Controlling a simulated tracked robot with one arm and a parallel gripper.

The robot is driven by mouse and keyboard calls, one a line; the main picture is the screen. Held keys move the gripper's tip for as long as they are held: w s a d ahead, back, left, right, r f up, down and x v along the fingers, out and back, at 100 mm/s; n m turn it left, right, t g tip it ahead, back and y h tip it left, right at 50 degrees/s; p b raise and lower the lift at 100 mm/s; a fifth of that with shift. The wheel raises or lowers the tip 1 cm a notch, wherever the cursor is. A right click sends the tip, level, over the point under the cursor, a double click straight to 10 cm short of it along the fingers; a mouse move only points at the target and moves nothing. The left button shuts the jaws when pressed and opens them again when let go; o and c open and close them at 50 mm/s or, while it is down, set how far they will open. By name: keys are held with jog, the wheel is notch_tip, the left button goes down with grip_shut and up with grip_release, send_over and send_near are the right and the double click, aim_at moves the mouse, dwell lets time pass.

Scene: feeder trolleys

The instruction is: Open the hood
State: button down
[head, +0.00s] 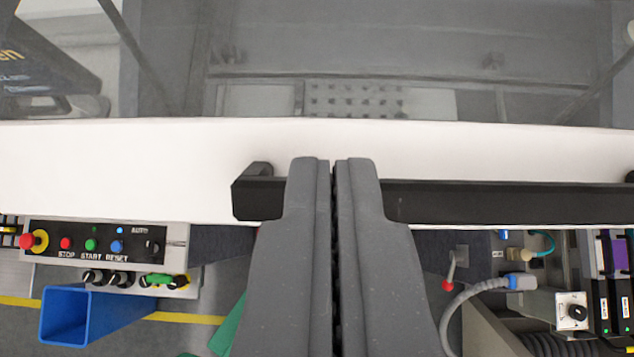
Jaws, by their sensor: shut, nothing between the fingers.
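The hood (120,170) shows as a broad white edge across the view with a grey see-through pane (420,50) behind it. A long black handle bar (500,200) runs along the white edge, its left end bracket just left of my gripper. My gripper (335,165) is shut and empty, its two grey fingers side by side. The fingers overlap the handle in the picture and hide part of it. I cannot tell whether they touch it.
A control panel (105,243) with stop, start and reset buttons sits at lower left, above a blue bin (85,315). At lower right are a grey cable (465,300), a red-tipped lever (449,280) and electrical modules (610,290). A yellow line marks the floor.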

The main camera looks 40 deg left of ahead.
jog(key=p, duration=0.2)
send_over(331, 113)
jog(key=s+d, duration=0.1)
jog(key=s, duration=0.1)
notch_tip(331, 113, down, 6)
jog(key=shift+d+f, duration=0.1)
jog(key=shift+f, duration=0.15)
jog(key=shift+s+d+f, duration=0.1)
jog(key=shift+s+f, duration=0.05)
jog(key=shift+s, duration=0.05)
jog(key=shift+s+d+f, duration=0.15)
jog(key=shift+s+d, duration=0.25)
jog(key=shift+s, duration=0.3)
jog(key=shift+s+d+f, duration=0.25)
jog(key=shift+f, duration=0.05)
jog(key=shift+s+d+f, duration=0.15)
jog(key=shift+s, duration=0.2)
jog(key=shift+f, duration=0.1)
